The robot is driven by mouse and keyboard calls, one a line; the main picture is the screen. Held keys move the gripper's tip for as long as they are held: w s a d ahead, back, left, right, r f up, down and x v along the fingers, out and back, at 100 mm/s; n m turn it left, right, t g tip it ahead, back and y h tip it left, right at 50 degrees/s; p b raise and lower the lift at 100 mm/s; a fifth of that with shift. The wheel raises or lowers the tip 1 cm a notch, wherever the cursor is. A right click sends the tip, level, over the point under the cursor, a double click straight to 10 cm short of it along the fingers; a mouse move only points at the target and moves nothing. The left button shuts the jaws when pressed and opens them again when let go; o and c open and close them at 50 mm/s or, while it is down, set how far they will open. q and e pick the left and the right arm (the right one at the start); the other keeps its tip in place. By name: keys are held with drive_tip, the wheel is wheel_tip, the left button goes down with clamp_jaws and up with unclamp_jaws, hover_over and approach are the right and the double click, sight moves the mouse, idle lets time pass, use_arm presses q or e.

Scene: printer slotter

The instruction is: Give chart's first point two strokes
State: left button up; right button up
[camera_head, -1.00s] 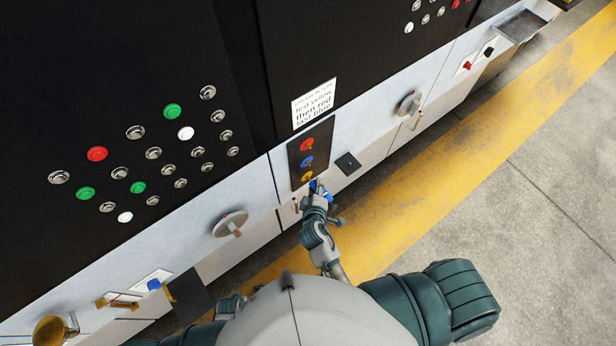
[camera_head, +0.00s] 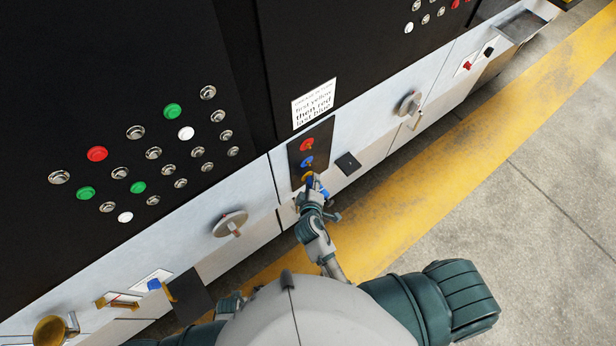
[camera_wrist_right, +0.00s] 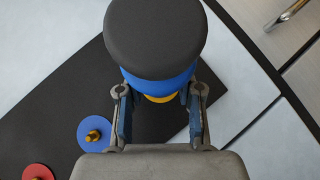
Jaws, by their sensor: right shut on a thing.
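The chart (camera_head: 315,104) is a white card reading first yellow, then red, last blue. Below it a black panel (camera_head: 323,133) carries a red disc (camera_head: 307,144), a blue disc (camera_head: 306,162) and a yellow disc (camera_head: 307,177). My right gripper (camera_head: 316,187) is shut on a blue cylinder with a black end (camera_wrist_right: 157,40) at the yellow disc. In the wrist view the cylinder hides most of the yellow disc (camera_wrist_right: 161,98); I cannot tell whether they touch. The blue disc, with a brass peg, also shows there (camera_wrist_right: 95,133). My left gripper is not seen.
A black square plate (camera_head: 348,163) is right of the panel. Round grey knobs with levers stand out left (camera_head: 229,223) and right (camera_head: 408,103). Buttons fill the dark wall at left. A brass cup (camera_head: 52,330) is at lower left. The floor at right is clear.

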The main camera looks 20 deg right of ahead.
drive_tip(key=shift+w, duration=0.1)
idle(0.3)
drive_tip(key=o, duration=1.2)
drive_tip(key=v, duration=0.8)
drive_tip(key=s+d+f+m+g, duration=0.4)
drive_tip(key=s+d+f+m, duration=0.1)
drive_tip(key=s+d, duration=0.25)
drive_tip(key=s+d+m+g+y, duration=0.25)
drive_tip(key=s+g+y, duration=0.2)
drive_tip(key=s, duration=0.55)
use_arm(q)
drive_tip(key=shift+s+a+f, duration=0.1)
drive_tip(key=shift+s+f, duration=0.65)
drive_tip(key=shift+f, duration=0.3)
use_arm(e)
drive_tip(key=s+f+g, duration=0.1)
drive_tip(key=s+f, duration=0.1)
drive_tip(key=f, duration=1.3)
drive_tip(key=s+f+g, duration=0.1)
drive_tip(key=s+f, duration=0.2)
drive_tip(key=f, duration=1.2)
drive_tip(key=shift+d+f+h, duration=0.25)
drive_tip(key=shift+f+h, duration=0.05)
drive_tip(key=shift+h, duration=0.05)
